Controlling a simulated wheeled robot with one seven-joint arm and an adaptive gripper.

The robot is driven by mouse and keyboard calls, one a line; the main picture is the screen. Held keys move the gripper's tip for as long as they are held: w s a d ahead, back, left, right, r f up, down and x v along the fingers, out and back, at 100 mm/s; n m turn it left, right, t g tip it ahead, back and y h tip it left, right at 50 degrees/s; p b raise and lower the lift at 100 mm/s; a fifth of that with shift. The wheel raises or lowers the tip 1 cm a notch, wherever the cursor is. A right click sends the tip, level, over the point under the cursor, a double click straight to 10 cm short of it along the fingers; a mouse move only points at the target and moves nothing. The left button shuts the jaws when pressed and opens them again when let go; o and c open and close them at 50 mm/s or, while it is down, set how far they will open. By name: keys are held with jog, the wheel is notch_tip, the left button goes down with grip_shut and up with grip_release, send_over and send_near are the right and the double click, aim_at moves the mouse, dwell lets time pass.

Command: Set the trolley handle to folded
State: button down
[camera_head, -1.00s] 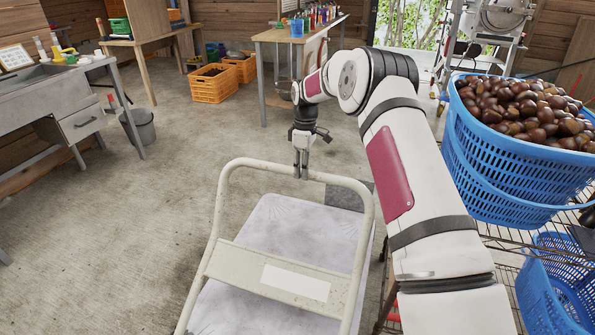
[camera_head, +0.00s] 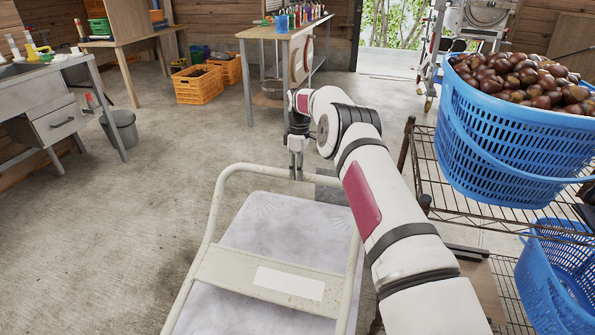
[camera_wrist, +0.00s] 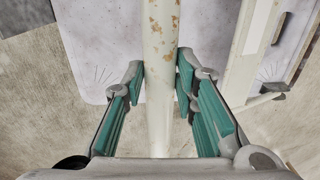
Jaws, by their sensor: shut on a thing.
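The trolley handle (camera_head: 228,201) is a cream tubular loop with a cross plate (camera_head: 262,279) that bears a blank white label. It stands up over the pale trolley deck (camera_head: 283,220), leaning in the head view. My gripper (camera_head: 296,171) is at the top bar of the handle, right of its middle. In the wrist view the bar (camera_wrist: 160,80), with rusty chipped paint, runs between the green-padded fingers of my gripper (camera_wrist: 162,100). My gripper is shut on the bar.
A wire rack (camera_head: 452,202) on the right holds a blue basket of chestnuts (camera_head: 505,150), with another blue basket (camera_head: 560,275) below. A workbench (camera_head: 262,33) and orange crates (camera_head: 198,86) stand at the back. The concrete floor left of the trolley is clear.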

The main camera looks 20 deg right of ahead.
jog(key=shift+w+d+r, duration=0.15)
jog(key=shift+w+r, duration=0.1)
jog(key=shift+r, duration=0.05)
jog(key=c, duration=1.5)
grip_release()
jog(key=shift+o, duration=1)
jog(key=shift+s+f, duration=0.1)
jog(key=shift+f, duration=0.05)
jog(key=shift+w+d+r, duration=0.1)
jog(key=shift+w+r, duration=0.05)
jog(key=shift+r, duration=1.75)
jog(key=shift+w+r, duration=0.1)
jog(key=shift+r, duration=1.75)
